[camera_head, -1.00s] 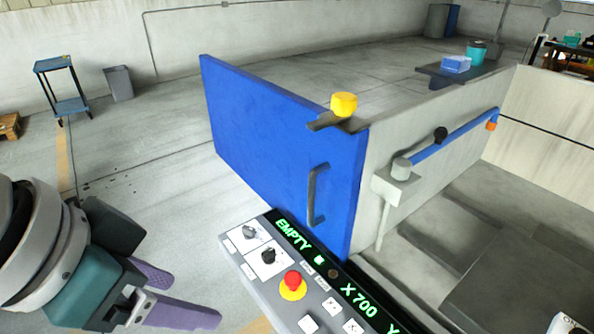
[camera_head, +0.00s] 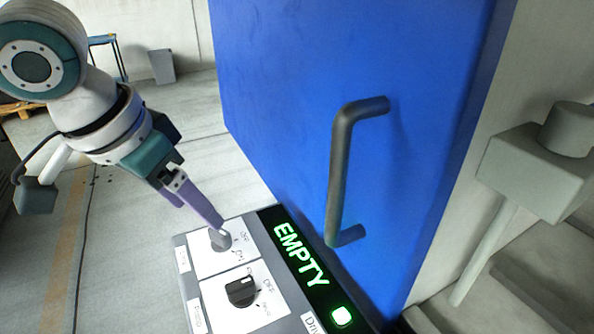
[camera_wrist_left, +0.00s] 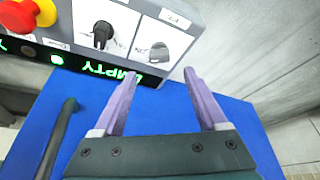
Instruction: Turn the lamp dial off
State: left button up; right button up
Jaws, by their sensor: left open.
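The control panel (camera_head: 290,310) carries two dials on white plates; their labels are too small to read, so I cannot tell which is the lamp dial. The grey dial (camera_head: 219,243) is at the panel's far end, partly covered by my gripper in the head view. The black dial (camera_head: 241,291) is nearer. The left wrist view also shows the grey dial (camera_wrist_left: 158,53) and black dial (camera_wrist_left: 103,36). My left gripper (camera_head: 220,228) is open, fingertips close to the grey dial; contact is unclear. In the wrist view the fingers (camera_wrist_left: 160,76) point toward it, nothing between them. My right gripper is out of view.
A blue door (camera_head: 290,90) with a dark bar handle (camera_head: 341,170) stands right behind the panel. A green EMPTY display (camera_head: 300,254) lies beside the dials. The wrist view shows a red-and-yellow stop button (camera_wrist_left: 22,14). Open floor lies left.

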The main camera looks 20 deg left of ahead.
aim_at(216, 233)
pick_arm(q)
jog(key=b+x, duration=0.1)
jog(key=x, duration=0.6)
jog(key=shift+w+f+b, duration=0.1)
jog(key=shift+b, duration=0.3)
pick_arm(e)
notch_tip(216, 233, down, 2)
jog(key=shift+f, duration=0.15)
pick_arm(q)
grip_shut()
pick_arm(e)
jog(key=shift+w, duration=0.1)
